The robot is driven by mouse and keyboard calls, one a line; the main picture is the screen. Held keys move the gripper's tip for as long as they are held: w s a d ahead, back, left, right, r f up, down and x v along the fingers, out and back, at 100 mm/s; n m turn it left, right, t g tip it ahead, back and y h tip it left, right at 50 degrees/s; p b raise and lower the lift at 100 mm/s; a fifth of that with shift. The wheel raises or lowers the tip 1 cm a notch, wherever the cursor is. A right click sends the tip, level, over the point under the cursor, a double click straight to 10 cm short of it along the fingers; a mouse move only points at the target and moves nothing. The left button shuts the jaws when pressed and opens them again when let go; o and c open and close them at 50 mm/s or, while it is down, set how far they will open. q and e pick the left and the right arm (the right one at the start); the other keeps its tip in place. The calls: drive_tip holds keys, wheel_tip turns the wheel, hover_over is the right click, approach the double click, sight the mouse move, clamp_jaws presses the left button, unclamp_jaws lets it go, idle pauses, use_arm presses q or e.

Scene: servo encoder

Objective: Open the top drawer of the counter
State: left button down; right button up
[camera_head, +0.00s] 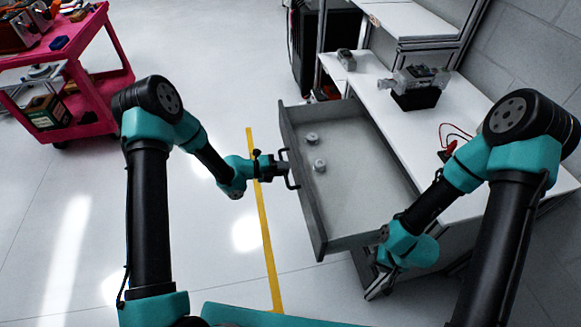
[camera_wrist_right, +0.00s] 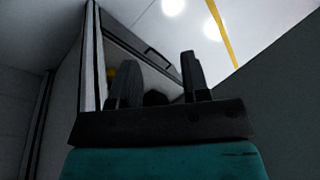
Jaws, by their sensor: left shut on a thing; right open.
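The grey top drawer (camera_head: 370,190) of the counter (camera_head: 420,125) stands pulled far out in the head view. Two small round grey parts (camera_head: 318,165) lie inside it. My left gripper (camera_head: 284,170) is at the black bar handle (camera_head: 291,168) on the drawer's front and is shut on it; the fingertips are small there. My right gripper (camera_head: 380,282) is low beside the counter's front, below the drawer, and small in the head view. In the right wrist view its two black fingers (camera_wrist_right: 160,85) stand apart with nothing between them.
On the white counter top are a grey device on a black block (camera_head: 415,90), a small grey box (camera_head: 346,60) and a red cable (camera_head: 452,140). A pink cart (camera_head: 100,68) stands at the far left. The floor left of the drawer, with a yellow line (camera_head: 265,230), is clear.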

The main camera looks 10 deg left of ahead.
use_arm(q)
drive_tip(key=c, duration=1.2)
unclamp_jaws()
drive_tip(key=shift+o, duration=0.2)
drive_tip(key=shift+a, duration=0.1)
drive_tip(key=v, duration=1.7)
drive_tip(key=shift+a, duration=0.15)
